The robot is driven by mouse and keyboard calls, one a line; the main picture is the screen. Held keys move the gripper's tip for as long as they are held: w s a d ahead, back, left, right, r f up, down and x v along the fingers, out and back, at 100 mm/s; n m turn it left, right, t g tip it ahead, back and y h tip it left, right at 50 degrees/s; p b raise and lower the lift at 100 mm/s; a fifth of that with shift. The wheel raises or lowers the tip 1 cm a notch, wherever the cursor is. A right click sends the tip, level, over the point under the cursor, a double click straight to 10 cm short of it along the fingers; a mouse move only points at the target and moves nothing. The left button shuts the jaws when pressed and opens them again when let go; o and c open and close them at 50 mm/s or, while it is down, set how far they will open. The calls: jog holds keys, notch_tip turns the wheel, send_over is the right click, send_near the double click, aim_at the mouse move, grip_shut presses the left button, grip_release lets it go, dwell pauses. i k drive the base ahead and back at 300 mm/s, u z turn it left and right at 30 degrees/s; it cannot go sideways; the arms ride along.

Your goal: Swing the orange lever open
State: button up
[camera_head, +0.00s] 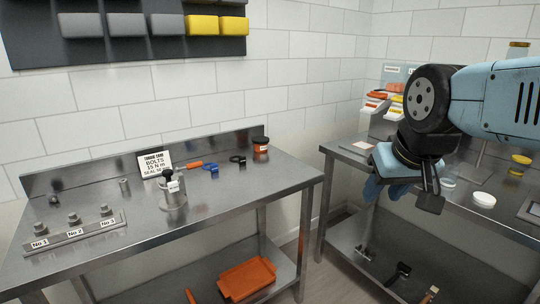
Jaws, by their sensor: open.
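I cannot make out for certain which part is the orange lever. An orange-handled piece (188,167) lies on the left steel bench, behind a steel pot with a black knob (172,190). A small orange tip (190,296) shows at the bottom edge of the picture, mostly cut off. My gripper (430,199) is at the right, in front of the right bench, with its dark fingers pointing down. It is open and seems empty, well apart from both orange pieces.
The left bench (105,254) holds a numbered bolt block (75,234), a sign (154,164) and a dark jar with an orange band (260,145). An orange tray (246,279) is on its lower shelf. Bins and a white lid (484,199) are on the right bench.

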aim_at(191, 165)
jog(key=z, duration=0.2)
jog(key=i, duration=1.05)
jog(key=u, duration=0.5)
jog(key=i, duration=0.7)
jog(key=u, duration=0.65)
jog(key=k, duration=0.85)
jog(key=u, duration=0.2)
jog(key=i, duration=0.85)
jog(key=z, duration=0.1)
